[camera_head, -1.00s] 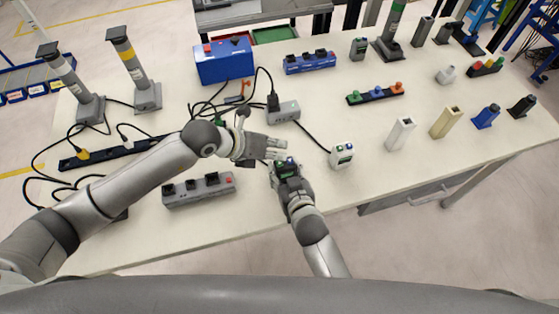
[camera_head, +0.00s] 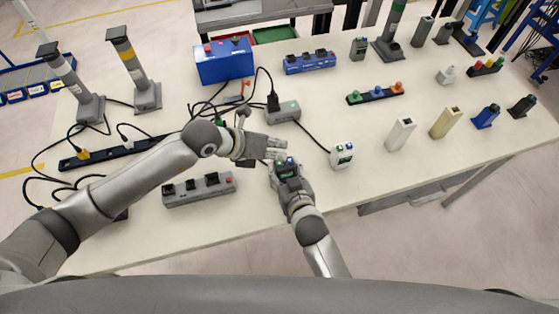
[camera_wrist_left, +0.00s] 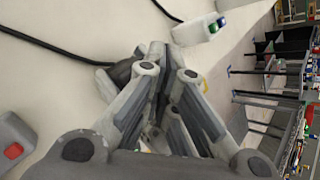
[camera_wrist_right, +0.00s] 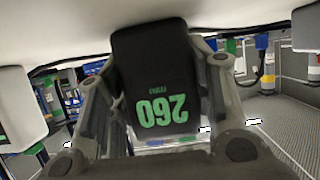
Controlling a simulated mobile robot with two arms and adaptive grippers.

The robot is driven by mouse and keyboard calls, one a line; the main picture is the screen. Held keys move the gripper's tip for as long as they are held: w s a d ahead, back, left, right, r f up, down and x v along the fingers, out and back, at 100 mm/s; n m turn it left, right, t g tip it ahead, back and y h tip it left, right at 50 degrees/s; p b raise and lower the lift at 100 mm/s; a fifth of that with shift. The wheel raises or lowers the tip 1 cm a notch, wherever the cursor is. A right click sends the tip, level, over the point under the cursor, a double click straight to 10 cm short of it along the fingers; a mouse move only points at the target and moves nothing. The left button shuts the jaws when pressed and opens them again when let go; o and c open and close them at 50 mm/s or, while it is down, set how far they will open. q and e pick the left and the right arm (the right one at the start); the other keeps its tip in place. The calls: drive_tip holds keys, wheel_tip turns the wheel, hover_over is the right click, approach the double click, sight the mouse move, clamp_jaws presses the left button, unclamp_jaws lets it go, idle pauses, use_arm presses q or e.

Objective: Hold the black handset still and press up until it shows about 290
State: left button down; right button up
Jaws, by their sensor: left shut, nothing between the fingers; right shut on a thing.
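The black handset (camera_wrist_right: 158,80) is gripped by my right gripper (camera_wrist_right: 155,135), whose fingers stand on either side of it in the right wrist view. Its display shows green digits that read 260, upside down there. In the head view the handset (camera_head: 287,170) is held over the table's front edge, with buttons at its top end. My left gripper (camera_head: 278,150) is shut and empty, its fingertips just above and beside the handset's button end. In the left wrist view the closed left fingers (camera_wrist_left: 165,60) hide most of the handset; I cannot tell whether they touch a button.
A white handset with green and blue buttons (camera_head: 341,156) stands right of the grippers. A grey power strip (camera_head: 198,189) lies left, below my left arm. A grey box with a black plug (camera_head: 283,111) and cables lie behind. The front edge right of the white handset is clear.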

sight(277, 162)
use_arm(q)
drive_tip(key=shift+f, duration=0.15)
drive_tip(key=shift+f, duration=0.3)
drive_tip(key=shift+f, duration=0.5)
idle(1.1)
drive_tip(key=shift+r, duration=0.9)
drive_tip(key=shift+r, duration=2.55)
use_arm(e)
drive_tip(key=o, duration=1.2)
drive_tip(key=shift+c, duration=0.2)
